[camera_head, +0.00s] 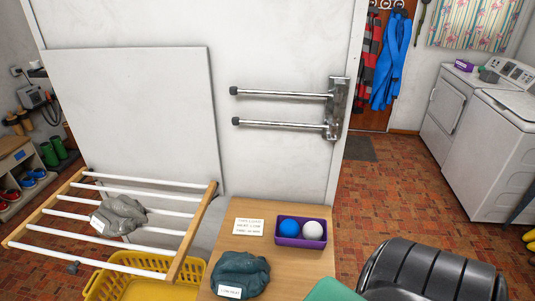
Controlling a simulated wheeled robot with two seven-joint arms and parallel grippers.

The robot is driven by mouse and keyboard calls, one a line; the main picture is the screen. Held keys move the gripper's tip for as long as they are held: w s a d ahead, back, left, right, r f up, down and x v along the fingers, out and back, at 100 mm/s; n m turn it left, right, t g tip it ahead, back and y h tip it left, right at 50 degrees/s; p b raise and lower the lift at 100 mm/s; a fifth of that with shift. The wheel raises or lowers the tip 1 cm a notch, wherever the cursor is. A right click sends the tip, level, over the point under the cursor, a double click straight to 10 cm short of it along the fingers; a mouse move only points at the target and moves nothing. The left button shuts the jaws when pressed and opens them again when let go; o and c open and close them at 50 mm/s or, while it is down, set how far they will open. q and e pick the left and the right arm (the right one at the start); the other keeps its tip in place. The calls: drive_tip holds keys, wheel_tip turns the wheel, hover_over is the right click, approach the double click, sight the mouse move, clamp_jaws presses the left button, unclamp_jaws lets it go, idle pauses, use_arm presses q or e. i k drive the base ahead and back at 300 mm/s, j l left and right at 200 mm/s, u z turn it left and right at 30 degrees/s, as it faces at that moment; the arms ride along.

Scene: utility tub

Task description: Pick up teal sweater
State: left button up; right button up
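The teal sweater (241,271) lies bunched up on a small wooden table (273,266) at the bottom centre of the head view. A white tag with printing, too small to read surely, lies at its front edge. Neither of my grippers is in view, and nothing is touching the sweater.
A purple box (301,233) with a blue and a white ball and a printed card (248,226) stand behind the sweater. A drying rack (204,232) with a grey garment (119,214) and a yellow basket (143,285) are left. A large dark ribbed object (430,272) is at lower right.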

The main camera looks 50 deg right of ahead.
sight(236, 276)
drive_tip(key=z, duration=1.5)
drive_tip(key=j+z, duration=0.3)
drive_tip(key=j, duration=0.2)
drive_tip(key=j+z, duration=0.3)
drive_tip(key=j, duration=0.2)
drive_tip(key=k+j+z, duration=0.15)
drive_tip(key=j+z, duration=0.2)
drive_tip(key=j, duration=0.1)
